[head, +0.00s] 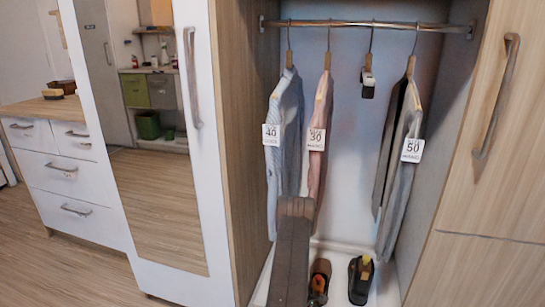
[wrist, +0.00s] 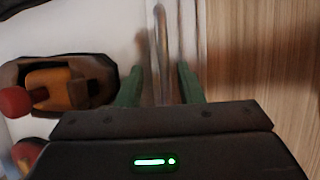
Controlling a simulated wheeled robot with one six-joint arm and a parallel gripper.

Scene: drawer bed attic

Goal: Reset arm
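My gripper (wrist: 160,70) shows in the wrist view with two green fingers apart. The gap between them is open, and neither finger touches anything that I can see. A blurred pale, shiny vertical strip (wrist: 160,30) shows beyond the gap; I cannot tell what it is. A dark shoe (wrist: 100,75) with an orange insert and a red knob lies to the left of the fingers. In the head view I cannot make out the gripper's fingers.
Clothes with number tags hang from the rail (head: 370,26): a blue shirt (head: 285,120), a pink shirt (head: 319,130) and a grey garment (head: 400,150). Shoes (head: 361,280) sit on the wardrobe floor. A mirrored door (head: 200,170) stands at left, a wooden door (head: 500,180) at right.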

